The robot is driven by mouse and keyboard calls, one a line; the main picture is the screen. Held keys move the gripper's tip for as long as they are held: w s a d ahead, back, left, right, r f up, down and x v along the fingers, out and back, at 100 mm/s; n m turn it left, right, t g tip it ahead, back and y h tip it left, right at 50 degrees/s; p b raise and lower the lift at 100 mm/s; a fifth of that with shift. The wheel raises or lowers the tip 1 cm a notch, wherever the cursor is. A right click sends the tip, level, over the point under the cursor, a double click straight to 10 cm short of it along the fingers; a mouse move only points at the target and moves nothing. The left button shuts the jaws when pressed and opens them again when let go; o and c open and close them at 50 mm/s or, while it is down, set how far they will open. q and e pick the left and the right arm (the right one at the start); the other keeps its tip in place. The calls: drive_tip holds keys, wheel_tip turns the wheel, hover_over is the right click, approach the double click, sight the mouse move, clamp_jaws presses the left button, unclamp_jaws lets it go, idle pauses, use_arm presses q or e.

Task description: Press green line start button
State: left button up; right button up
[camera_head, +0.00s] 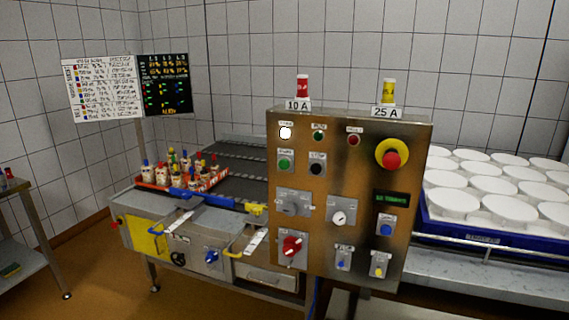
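A brown metal control panel (330,190) stands upright in the middle right of the head view. A green button (285,164) sits on a square plate at its left, below a lit white lamp (285,132); its small label is hard to read. A black button (317,169) is just to its right. A small green lamp (319,135) and a red lamp (353,140) are in the row above. Neither of my grippers shows in this view, and nothing touches the green button.
A red emergency knob (391,159) on yellow, a red rotary switch (291,246) and a blue button (386,230) share the panel. A machine with a conveyor (245,165) stands to the left. White moulds fill a blue tray (440,228) at right.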

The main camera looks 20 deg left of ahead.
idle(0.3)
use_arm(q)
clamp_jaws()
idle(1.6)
